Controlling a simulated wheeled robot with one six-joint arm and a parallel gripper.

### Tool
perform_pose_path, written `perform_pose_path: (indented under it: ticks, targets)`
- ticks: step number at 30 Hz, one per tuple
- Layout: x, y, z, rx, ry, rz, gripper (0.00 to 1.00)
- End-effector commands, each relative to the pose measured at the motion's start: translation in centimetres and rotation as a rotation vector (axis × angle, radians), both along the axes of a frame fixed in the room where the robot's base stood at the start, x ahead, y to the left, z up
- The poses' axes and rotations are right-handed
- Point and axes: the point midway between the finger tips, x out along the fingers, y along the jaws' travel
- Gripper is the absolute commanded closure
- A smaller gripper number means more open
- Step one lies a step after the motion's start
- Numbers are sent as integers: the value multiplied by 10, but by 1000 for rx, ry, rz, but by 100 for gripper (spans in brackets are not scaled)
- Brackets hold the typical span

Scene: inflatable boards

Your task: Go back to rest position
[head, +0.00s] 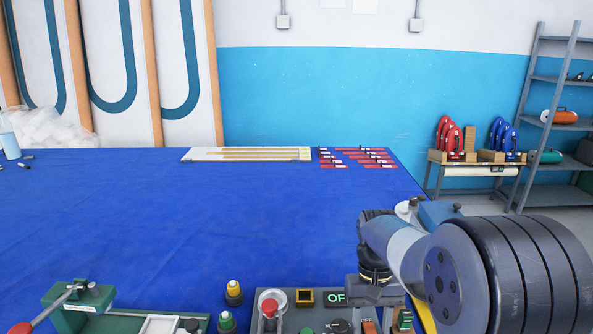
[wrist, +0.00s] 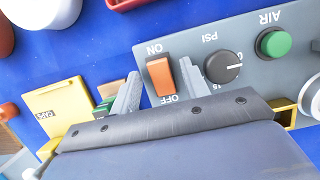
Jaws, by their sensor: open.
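My gripper (wrist: 160,72) is open, with two grey fingers apart and nothing between them that I can see held. It points down over a grey control panel (wrist: 215,98). The orange rocker switch (wrist: 161,76), marked ON and OFF, shows between the fingertips; I cannot tell whether they touch it. A black PSI knob (wrist: 222,67) and a green AIR button (wrist: 273,42) lie to its right. In the head view my arm reaches over the panel (head: 320,314) at the bottom right, and the fingertips are hard to make out.
A yellow box (wrist: 58,108) stands left of the fingers. A red button (head: 270,305) and small yellow-topped and green-topped bottles (head: 234,290) stand near the front edge. A green clamp device (head: 85,305) is at front left. The blue table (head: 180,220) is largely clear.

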Motion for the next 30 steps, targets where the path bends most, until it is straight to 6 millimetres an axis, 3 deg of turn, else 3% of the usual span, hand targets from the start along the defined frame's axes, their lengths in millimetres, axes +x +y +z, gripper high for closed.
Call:
perform_pose_path:
  ticks: [23,24,30]
  targets:
    - [-9,0,-6,0,-287,0,56]
    - [-7,0,11,0,-288,0,56]
    - [-7,0,53,0,-285,0,56]
